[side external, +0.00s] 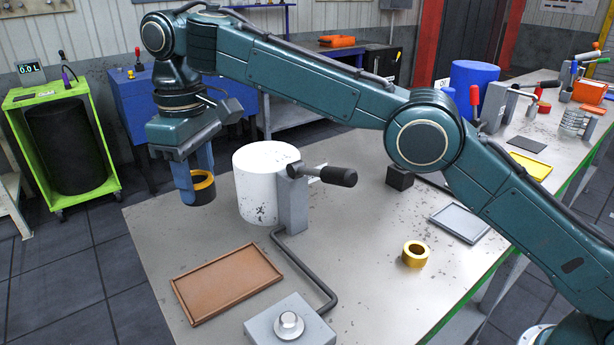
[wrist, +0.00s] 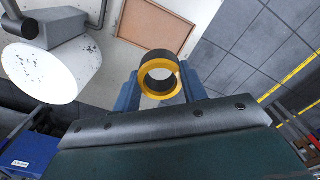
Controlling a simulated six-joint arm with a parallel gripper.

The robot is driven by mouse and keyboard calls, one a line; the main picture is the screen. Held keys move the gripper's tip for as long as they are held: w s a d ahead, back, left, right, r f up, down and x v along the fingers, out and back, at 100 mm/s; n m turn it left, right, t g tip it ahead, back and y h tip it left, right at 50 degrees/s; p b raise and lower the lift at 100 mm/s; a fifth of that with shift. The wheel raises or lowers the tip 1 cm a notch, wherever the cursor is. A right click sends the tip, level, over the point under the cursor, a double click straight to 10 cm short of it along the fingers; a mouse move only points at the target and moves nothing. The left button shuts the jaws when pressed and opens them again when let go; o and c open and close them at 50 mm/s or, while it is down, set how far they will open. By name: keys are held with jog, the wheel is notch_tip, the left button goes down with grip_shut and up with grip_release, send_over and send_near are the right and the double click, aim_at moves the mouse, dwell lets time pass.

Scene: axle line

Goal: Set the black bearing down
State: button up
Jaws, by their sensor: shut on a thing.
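The black bearing (side external: 201,193) is a short dark ring with a yellow-orange face. It also shows in the wrist view (wrist: 159,58), its yellow face toward the camera. My gripper (side external: 195,184) is shut on it, with a blue finger on each side. In the side view the bearing is held up at the left of the white cylinder, near the table's far left edge. A brown tray (side external: 228,284) lies empty on the table in front; it also shows beyond the bearing in the wrist view (wrist: 153,24).
The white cylinder (side external: 263,183) stands with a grey post and black-handled lever (side external: 322,175). A pipe runs from it to a grey box with a knob (side external: 289,325). A gold ring (side external: 415,254), black block (side external: 400,177) and grey tray (side external: 460,223) lie right.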

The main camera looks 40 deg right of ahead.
jog(key=shift+w+f, duration=0.1)
send_over(220, 283)
notch_tip(220, 283, down, 16)
jog(key=shift+r, duration=0.2)
dwell(0.7)
jog(key=shift+f, duration=2.1)
jog(key=shift+f, duration=0.2)
jog(key=o, duration=1.2)
jog(key=shift+c, duration=0.2)
jog(key=shift+r, duration=0.1)
